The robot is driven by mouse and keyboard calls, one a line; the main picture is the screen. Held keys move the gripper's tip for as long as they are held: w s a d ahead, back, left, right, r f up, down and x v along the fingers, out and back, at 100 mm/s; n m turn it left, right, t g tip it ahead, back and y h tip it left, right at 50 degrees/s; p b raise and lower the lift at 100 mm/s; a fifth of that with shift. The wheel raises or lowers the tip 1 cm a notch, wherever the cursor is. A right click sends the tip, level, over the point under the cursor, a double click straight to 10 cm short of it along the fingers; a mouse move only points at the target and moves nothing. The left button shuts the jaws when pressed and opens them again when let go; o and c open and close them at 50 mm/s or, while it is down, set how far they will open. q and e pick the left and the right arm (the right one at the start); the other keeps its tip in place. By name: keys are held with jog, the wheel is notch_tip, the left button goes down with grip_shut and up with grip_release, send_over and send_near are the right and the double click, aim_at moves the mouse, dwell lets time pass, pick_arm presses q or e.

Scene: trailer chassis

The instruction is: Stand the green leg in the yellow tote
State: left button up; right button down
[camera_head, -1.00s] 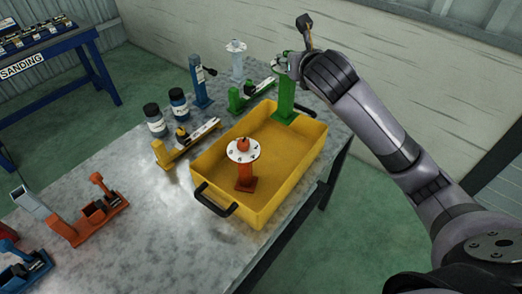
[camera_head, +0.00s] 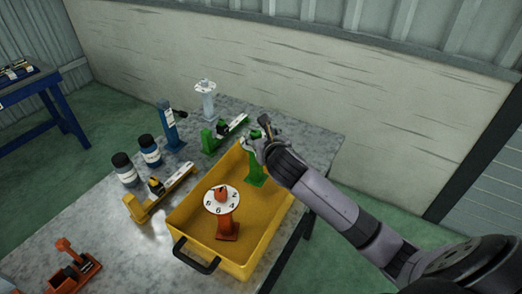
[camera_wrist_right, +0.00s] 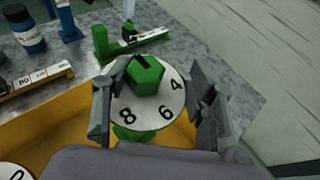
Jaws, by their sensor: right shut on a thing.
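The green leg (camera_head: 256,172) is upright at the far end of the yellow tote (camera_head: 258,252). My right gripper (camera_head: 262,141) is shut on its top. The right wrist view shows the leg's white numbered disc (camera_wrist_right: 145,110) and green top nut between the two fingers. The leg's foot is low inside the tote, but I cannot tell if it touches the floor. An orange leg (camera_head: 227,222) with a white numbered disc stands in the near part of the tote. My left gripper is out of view.
A yellow fixture (camera_head: 158,195), a green fixture (camera_head: 222,135), a blue post (camera_head: 170,128), a white post (camera_head: 206,100) and two dark bottles (camera_head: 149,152) stand on the metal table beside the tote. An orange fixture (camera_head: 75,268) is at lower left. A wall runs behind.

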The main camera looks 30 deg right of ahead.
jog(key=shift+f, duration=0.65)
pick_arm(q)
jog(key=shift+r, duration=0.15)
pick_arm(e)
notch_tip(320, 180, down, 4)
jog(key=shift+f, duration=0.1)
jog(key=c, duration=1.1)
grip_release()
jog(key=shift+f, duration=0.15)
jog(key=o, duration=0.4)
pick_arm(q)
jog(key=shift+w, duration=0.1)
